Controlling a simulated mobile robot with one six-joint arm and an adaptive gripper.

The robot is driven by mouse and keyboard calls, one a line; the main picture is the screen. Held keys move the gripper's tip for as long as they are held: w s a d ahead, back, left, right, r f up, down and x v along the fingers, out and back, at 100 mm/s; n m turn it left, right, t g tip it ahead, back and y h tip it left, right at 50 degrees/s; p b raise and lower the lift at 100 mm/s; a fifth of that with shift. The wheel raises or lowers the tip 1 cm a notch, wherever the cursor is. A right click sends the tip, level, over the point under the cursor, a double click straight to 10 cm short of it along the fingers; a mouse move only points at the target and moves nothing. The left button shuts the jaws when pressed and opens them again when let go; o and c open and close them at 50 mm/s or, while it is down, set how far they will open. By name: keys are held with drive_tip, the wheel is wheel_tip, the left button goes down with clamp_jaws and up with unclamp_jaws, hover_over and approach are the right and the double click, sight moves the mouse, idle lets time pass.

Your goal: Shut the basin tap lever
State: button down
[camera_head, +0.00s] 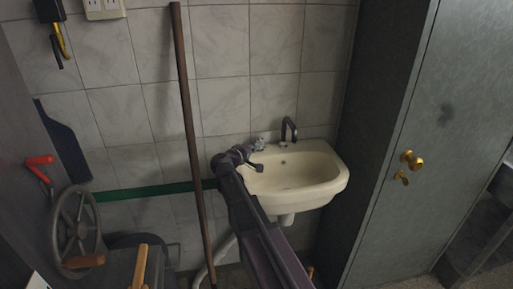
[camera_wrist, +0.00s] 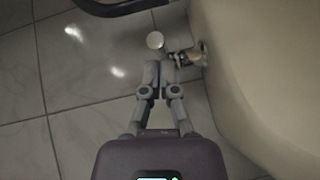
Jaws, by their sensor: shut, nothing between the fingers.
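The cream basin (camera_head: 318,188) is fixed to the tiled wall, and its side fills the right of the wrist view (camera_wrist: 265,60). The tap lever (camera_head: 259,143) is a small metallic fitting at the basin's back left. In the wrist view a pale round knob (camera_wrist: 154,41) and shiny metal tap body (camera_wrist: 190,56) show just beyond my fingertips. The dark curved spout (camera_head: 289,128) stands right of the lever. My gripper (camera_head: 258,167) is shut and empty at the basin's left rim. Its fingertips (camera_wrist: 161,66) are close to the tap; I cannot tell whether they touch.
A brown pole (camera_head: 187,120) leans upright left of my arm. A grey cabinet (camera_head: 395,150) with brass knobs stands close on the basin's right. A handwheel (camera_head: 76,230) and red handle (camera_head: 39,160) are at the left. A green strip (camera_head: 150,192) runs along the wall.

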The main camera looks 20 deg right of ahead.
drive_tip(key=shift+w+a+r, duration=0.2)
drive_tip(key=shift+a, duration=0.5)
drive_tip(key=p+v, duration=0.2)
drive_tip(key=v, duration=0.9)
drive_tip(key=shift+a, duration=0.45)
